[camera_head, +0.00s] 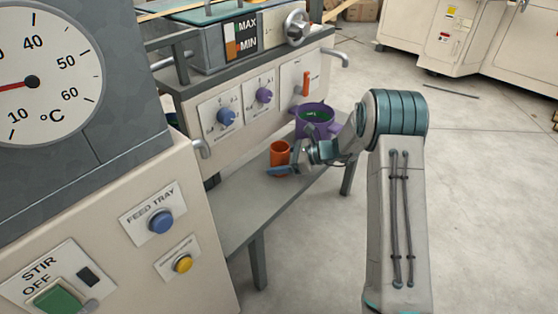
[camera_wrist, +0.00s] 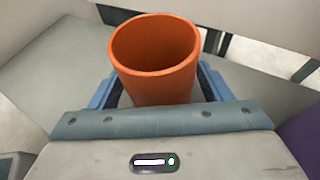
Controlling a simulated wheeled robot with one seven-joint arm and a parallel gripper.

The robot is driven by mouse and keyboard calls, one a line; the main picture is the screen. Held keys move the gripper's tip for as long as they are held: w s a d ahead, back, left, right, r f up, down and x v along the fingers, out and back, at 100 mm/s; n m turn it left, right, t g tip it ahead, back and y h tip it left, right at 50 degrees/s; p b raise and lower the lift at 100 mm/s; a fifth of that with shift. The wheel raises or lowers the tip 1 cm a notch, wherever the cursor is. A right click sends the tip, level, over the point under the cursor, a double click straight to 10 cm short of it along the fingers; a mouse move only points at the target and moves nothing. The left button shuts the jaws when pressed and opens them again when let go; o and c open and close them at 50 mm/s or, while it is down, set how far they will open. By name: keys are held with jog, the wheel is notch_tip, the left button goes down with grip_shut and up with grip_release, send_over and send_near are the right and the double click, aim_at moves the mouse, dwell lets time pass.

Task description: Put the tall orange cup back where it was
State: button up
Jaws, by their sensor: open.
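The tall orange cup (camera_head: 279,152) stands upright on the grey bench (camera_head: 240,207), in front of the panel with knobs. My gripper (camera_head: 284,170) is low at the cup, coming from the right. In the wrist view the cup (camera_wrist: 156,84) is between my two blue fingers (camera_wrist: 158,88), one on each side. The fingers are open, and I cannot tell whether either touches the cup. The cup's lower part is hidden by my gripper's body in the wrist view.
A purple pot (camera_head: 316,122) with green contents stands on the bench behind my gripper, close to my wrist. The panel with a blue knob (camera_head: 227,117) and a purple knob (camera_head: 264,96) rises behind the cup. The near left part of the bench is clear.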

jog(key=shift+d+r, duration=0.15)
jog(key=shift+r, duration=0.1)
jog(key=p+v, duration=0.4)
jog(key=v, duration=0.7)
jog(key=shift+s+d+r, duration=0.15)
jog(key=shift+d, duration=0.15)
jog(key=s+r+n+g+h, duration=0.25)
jog(key=s+r+n, duration=0.2)
jog(key=s, duration=0.35)
jog(key=s+r+n+g+h, duration=0.1)
jog(key=s+r+n+h, duration=0.35)
jog(key=s, duration=0.35)
jog(key=s+d+r+n+t+h, duration=0.1)
jog(key=s+d+n+h, duration=0.2)
jog(key=s+n, duration=0.2)
jog(key=s+d+r+n+t+h, duration=0.1)
jog(key=s+d+n+t+h, duration=0.1)
jog(key=s, duration=0.9)
jog(key=shift+d+r+n+h, duration=0.25)
jog(key=shift+d+n+h, duration=0.65)
jog(key=shift+n, duration=1)
jog(key=shift+d, duration=0.2)
